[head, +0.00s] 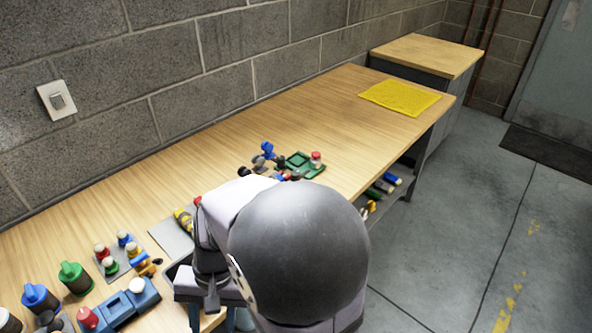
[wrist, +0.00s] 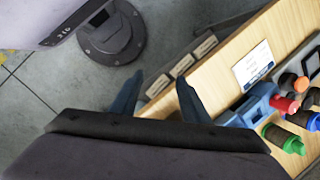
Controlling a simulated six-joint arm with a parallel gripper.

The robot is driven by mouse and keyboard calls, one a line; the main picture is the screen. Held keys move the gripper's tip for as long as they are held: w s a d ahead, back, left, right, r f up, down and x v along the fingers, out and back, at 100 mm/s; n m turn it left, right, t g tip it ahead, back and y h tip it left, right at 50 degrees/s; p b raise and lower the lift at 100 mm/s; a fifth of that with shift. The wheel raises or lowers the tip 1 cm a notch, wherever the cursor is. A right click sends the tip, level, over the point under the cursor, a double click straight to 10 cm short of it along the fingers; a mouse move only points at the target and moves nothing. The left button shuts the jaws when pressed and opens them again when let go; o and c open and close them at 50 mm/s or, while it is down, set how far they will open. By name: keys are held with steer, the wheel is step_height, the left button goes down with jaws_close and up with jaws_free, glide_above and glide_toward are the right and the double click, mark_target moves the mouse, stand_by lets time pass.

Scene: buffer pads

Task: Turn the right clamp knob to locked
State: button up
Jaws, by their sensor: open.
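I cannot surely pick out the right clamp knob in either view. In the head view, a cluster on the bench just beyond my arm holds a small blue lobed part (head: 267,149) and a green tray (head: 295,160) with a red-topped piece (head: 316,157) at its right. My arm hides the near side of this cluster. In the wrist view, my gripper (wrist: 160,77) is open with nothing between its fingers. It points over the bench's edge and the grey floor, apart from the bench items. No clamp knob shows there.
Bottles (head: 75,277) and a blue rack (head: 130,305) stand at the bench's left; the rack (wrist: 250,105) also shows in the wrist view. A yellow mat (head: 400,97) lies at the far end. The wooden bench top (head: 340,105) is bare between the cluster and mat.

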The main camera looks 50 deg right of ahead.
mark_target(295, 172)
steer(key=w+d+r+m+t+y, duration=0.35)
steer(key=w+r+m, duration=0.25)
steer(key=w+m, duration=0.5)
steer(key=w+d+m+t+h+b, duration=0.1)
steer(key=d+m, duration=0.3)
steer(key=d, duration=0.4)
steer(key=w+d+f+m+t+h+b, duration=0.1)
steer(key=w+d+m+t+b, duration=0.2)
steer(key=d, duration=0.5)
steer(key=w+d+f+m+t+h+b, duration=0.1)
steer(key=w+d+m+t+h+b, duration=0.1)
steer(key=d, duration=0.6)
steer(key=shift+d+m+t+b, duration=0.2)
steer(key=shift+m+t+b, duration=0.35)
steer(key=shift+m, duration=0.4)
steer(key=shift+d+m+t+b, duration=0.15)
steer(key=shift+m+t+b, duration=0.15)
steer(key=shift+m+t, duration=0.55)
steer(key=s+d+m+t+h+b, duration=0.1)
steer(key=s+d+m+h+b, duration=0.15)
steer(key=d, duration=0.55)
steer(key=s+d+m+t+h+b, duration=0.1)
steer(key=s+d+m+h, duration=0.15)
steer(key=d, duration=0.55)
steer(key=shift+g, duration=0.25)
steer(key=shift+p+x, duration=0.35)
steer(key=shift+x, duration=3.5)
steer(key=shift+c, duration=0.4)
steer(key=c, duration=1)
